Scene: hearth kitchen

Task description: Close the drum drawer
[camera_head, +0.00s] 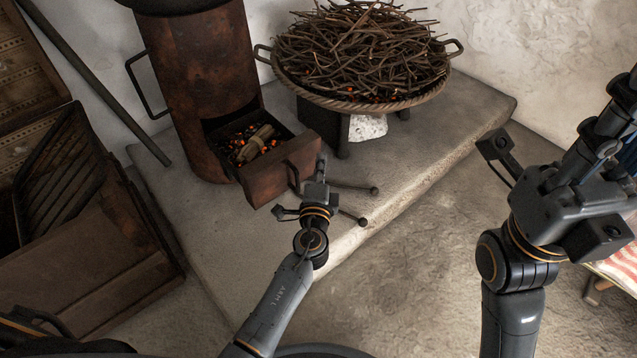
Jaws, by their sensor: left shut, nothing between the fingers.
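The rusty drum (205,80) stands upright on the stone hearth at upper left. Its drawer (283,172) sticks out at the bottom, open, toward the lower right. Glowing embers and a tied bundle of sticks (256,143) lie in it. My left gripper (321,166) is shut and empty, close by the right end of the drawer's front and its handle. I cannot tell whether it touches them. My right gripper (622,95) is raised at the right, far from the drawer, partly cut off by the picture's edge. Its finger opening does not show clearly.
A wide pan heaped with twigs (365,50) stands on legs behind the drawer. Tool rods (350,187) lie on the hearth (430,140) near my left gripper. Wooden furniture (75,220) fills the left side. A striped cloth (622,265) shows at the right edge.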

